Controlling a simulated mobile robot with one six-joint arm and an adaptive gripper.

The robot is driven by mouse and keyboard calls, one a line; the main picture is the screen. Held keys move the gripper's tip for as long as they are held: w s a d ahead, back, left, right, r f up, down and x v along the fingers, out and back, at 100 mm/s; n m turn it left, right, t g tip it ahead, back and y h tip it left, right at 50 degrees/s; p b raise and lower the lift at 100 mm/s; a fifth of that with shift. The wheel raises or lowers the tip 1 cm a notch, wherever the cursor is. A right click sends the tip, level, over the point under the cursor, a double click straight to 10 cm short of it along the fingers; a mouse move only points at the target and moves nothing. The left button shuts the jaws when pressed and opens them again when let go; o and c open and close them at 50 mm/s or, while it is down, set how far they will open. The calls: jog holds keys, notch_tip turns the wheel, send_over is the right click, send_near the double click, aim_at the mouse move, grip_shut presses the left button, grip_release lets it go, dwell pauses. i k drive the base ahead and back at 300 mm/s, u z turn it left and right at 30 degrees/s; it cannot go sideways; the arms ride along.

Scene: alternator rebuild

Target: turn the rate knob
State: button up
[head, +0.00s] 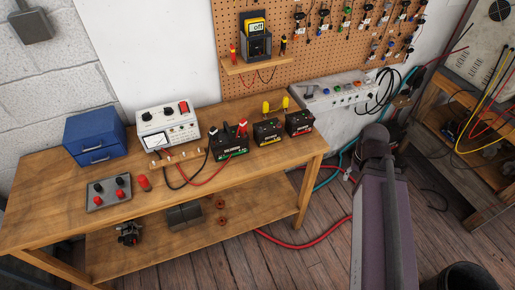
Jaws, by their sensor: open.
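A white instrument box (177,118) with a meter stands on the wooden workbench, left of the middle in the head view. Small dark knobs (147,116) and a red one (183,107) sit on its upper face. Their labels are too small to read, so I cannot tell which is the rate knob. My arm rises at the right, apart from the box and past the bench's right end. My gripper is not visible.
A blue drawer box (95,137) stands left of the instrument. A grey panel (108,192) with red and black knobs lies in front. Black batteries (229,142) stand to the right, with red and black leads (205,178) crossing the bench. The front right benchtop is clear.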

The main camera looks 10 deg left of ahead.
aim_at(146, 117)
jog(key=u, duration=0.4)
jog(key=k, duration=0.1)
jog(key=z, duration=2.1)
jog(key=k, duration=0.4)
jog(key=u, duration=4.2)
jog(key=i, duration=0.15)
jog(key=z, duration=2.05)
